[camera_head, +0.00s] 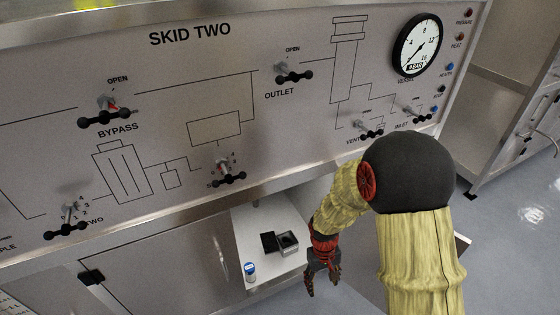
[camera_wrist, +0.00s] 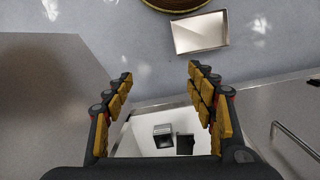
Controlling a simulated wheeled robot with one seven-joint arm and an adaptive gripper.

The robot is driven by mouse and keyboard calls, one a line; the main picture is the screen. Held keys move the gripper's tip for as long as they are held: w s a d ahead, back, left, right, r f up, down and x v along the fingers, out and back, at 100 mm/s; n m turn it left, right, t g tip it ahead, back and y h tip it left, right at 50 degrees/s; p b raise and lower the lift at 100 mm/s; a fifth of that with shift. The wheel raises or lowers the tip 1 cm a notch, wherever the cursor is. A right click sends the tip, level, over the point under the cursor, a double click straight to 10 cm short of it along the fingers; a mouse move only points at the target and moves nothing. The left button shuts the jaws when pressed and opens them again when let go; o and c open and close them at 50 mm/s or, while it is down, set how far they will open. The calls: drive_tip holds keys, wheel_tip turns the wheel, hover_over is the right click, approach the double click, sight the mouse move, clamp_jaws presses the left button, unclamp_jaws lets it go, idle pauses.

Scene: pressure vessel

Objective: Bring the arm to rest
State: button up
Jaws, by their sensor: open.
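My arm, in a yellow sleeve with a black elbow, reaches down at the right of the head view. My gripper (camera_head: 322,285) hangs at its end, to the right of a small white shelf (camera_head: 244,222) and apart from it. In the wrist view my gripper (camera_wrist: 160,78) has its two padded fingers spread wide apart. Nothing is between them. Beyond the fingers the white shelf shows below, and grey floor shows above.
The SKID TWO panel (camera_head: 190,72) carries several black-handled valves and a round gauge (camera_head: 417,45). On the shelf are an open dark box (camera_head: 287,241), a dark flat piece (camera_head: 268,242) and a blue-capped vial (camera_head: 250,272). A metal tray (camera_wrist: 200,33) lies on the floor.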

drive_tip(key=s+d+r+m+t, duration=0.1)
drive_tip(key=s+r, duration=0.4)
drive_tip(key=r, duration=0.7)
drive_tip(key=s+d+r+m+t+p, duration=0.1)
drive_tip(key=s+r, duration=0.4)
drive_tip(key=r, duration=0.8)
drive_tip(key=s+d+r+m+t, duration=0.1)
drive_tip(key=s+d+r+t, duration=0.2)
drive_tip(key=r, duration=0.9)
drive_tip(key=shift+s+r+t+y, duration=0.15)
drive_tip(key=shift+s+t+y, duration=0.25)
drive_tip(key=shift+s+t, duration=0.7)
drive_tip(key=shift+d, duration=0.15)
drive_tip(key=shift+c, duration=0.5)
